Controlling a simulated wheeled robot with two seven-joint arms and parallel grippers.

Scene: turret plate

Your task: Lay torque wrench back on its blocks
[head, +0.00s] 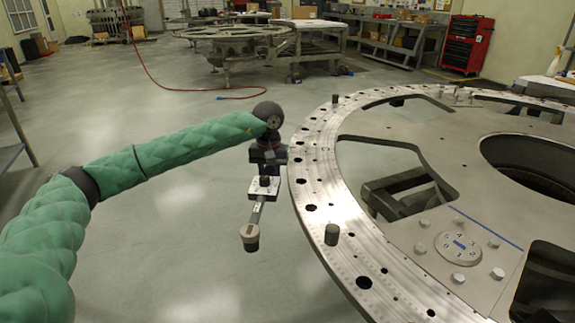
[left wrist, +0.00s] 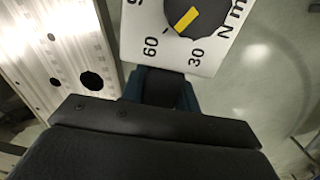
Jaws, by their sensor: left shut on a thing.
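The torque wrench (head: 256,214) shows in the head view as a short bar with a white scale plate and a round grey-brown end. My left gripper (head: 268,160) is shut on it and holds it over open floor, just left of the turret plate (head: 318,190). In the left wrist view, the wrench's white plate (left wrist: 207,54) shows a black dial with a yellow pointer and the marks 60, 30 and N m. The part inside the jaws is hidden. I cannot make out the wrench's blocks. My right gripper is not in view.
The turret plate has large cut-outs, bolt holes and several upright pegs, one (head: 332,234) near the wrench. Bare floor (head: 180,240) lies left of it. A red tool cabinet (head: 466,42) and a workbench stand far back. A red hose crosses the floor.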

